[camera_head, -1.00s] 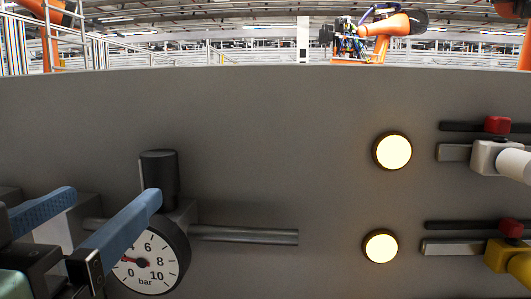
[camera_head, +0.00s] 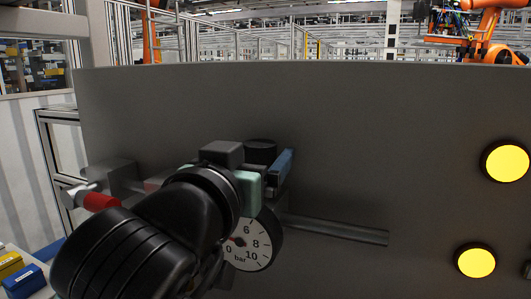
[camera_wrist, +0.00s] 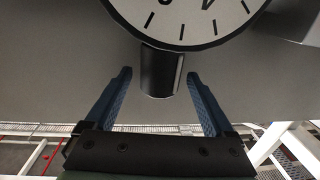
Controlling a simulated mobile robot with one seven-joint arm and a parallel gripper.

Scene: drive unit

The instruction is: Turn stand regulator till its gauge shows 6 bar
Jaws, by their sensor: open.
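The stand regulator has a black cylindrical knob (camera_head: 259,150) standing above a round white gauge (camera_head: 252,250) marked in bar. A red needle shows on the left part of the gauge, low on the scale. My arm covers part of the dial, so I cannot read it exactly. In the wrist view the dial (camera_wrist: 195,18) is upside down and cut off at the top, with the knob (camera_wrist: 161,72) below it. My gripper (camera_wrist: 158,76) is open, its blue fingers on either side of the knob's end, with gaps showing on both sides.
A grey panel (camera_head: 400,130) stands behind the regulator, with a pipe (camera_head: 335,230) running right from it. Two yellow lamps (camera_head: 505,163) (camera_head: 475,261) are at right. A red handle (camera_head: 101,202) is left of my arm. Blue and yellow boxes (camera_head: 22,281) lie lower left.

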